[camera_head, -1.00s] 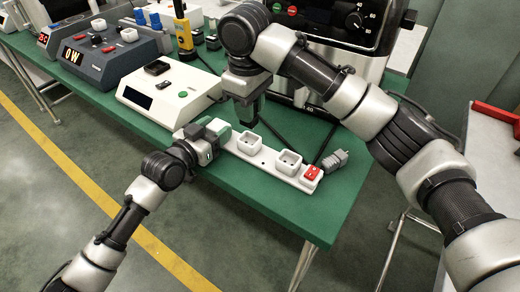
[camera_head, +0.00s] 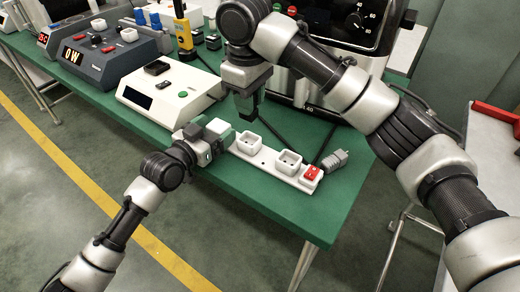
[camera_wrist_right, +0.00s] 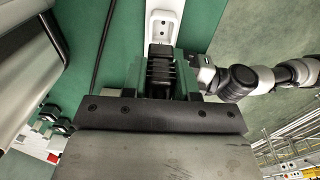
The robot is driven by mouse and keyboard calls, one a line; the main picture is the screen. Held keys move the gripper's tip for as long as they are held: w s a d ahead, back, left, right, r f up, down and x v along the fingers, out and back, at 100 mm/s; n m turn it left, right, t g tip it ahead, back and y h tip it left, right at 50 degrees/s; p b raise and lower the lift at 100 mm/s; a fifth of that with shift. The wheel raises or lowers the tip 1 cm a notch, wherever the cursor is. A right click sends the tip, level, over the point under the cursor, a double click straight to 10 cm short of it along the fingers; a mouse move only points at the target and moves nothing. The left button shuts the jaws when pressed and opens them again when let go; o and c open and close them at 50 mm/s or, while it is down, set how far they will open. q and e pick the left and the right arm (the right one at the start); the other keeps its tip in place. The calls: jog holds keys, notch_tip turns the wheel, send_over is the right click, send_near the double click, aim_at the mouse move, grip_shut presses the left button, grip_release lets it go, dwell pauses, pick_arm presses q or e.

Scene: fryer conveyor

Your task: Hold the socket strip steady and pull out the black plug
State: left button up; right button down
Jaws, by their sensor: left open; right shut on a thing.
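The white socket strip (camera_head: 268,157) lies on the green table, with pale square sockets and a red switch at its near right end. It also shows in the right wrist view (camera_wrist_right: 164,22). The black plug (camera_wrist_right: 160,72) sits between the fingers of my right gripper (camera_head: 249,115), which is shut on it above the left part of the strip. In the head view the plug is hard to separate from the dark fingers, and its prongs are hidden. My left gripper (camera_head: 215,133) is open at the strip's left end, with its fingers beside or around it; contact is unclear.
A grey plug (camera_head: 335,159) lies beside the strip's red switch end. A white meter box (camera_head: 165,98) and a dark display unit (camera_head: 105,57) stand to the left. A large machine with a dial (camera_head: 345,35) stands behind. The table's front right corner is bare.

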pick_arm(q)
jog(key=v, duration=1.1)
jog(key=shift+s+a, duration=0.2)
jog(key=shift+s, duration=0.15)
